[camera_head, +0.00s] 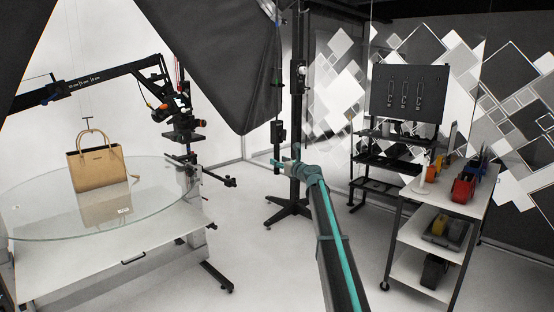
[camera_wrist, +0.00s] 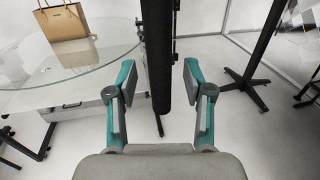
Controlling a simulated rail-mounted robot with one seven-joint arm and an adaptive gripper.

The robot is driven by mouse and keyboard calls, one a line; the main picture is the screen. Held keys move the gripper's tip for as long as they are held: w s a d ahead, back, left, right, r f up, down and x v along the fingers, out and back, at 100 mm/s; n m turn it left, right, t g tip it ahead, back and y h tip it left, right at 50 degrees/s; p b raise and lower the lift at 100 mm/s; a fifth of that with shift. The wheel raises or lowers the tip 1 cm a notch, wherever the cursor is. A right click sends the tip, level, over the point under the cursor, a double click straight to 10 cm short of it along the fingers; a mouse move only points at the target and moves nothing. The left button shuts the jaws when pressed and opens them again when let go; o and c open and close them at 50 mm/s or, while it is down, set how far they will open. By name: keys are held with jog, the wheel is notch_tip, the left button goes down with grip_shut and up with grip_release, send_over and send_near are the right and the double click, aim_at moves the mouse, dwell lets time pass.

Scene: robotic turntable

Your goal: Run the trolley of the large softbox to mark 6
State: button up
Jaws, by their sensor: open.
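The large softbox (camera_head: 215,60) hangs dark at the top of the head view, cut off by the frame edge. Its trolley and mark 6 cannot be made out. A thin black rod with a thicker grip (camera_head: 278,132) hangs below the softbox's right side. My gripper (camera_head: 285,164) is at the lower end of this rod. In the wrist view my gripper (camera_wrist: 158,78) is open, with a thick dark upright bar (camera_wrist: 157,50), apparently that grip, between or just beyond its fingers. Gaps show on both sides of the bar; whether it lies fully between them I cannot tell.
A glass turntable (camera_head: 45,226) with a tan handbag (camera_head: 97,165) stands at left, under a camera boom (camera_head: 88,80). A black stand (camera_head: 296,150) rises behind my gripper. A shelf trolley (camera_head: 425,225) with coloured bins is at right. Open floor lies between.

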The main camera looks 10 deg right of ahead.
jog(key=shift+x, duration=1.2)
jog(key=shift+c, duration=0.2)
grip_shut()
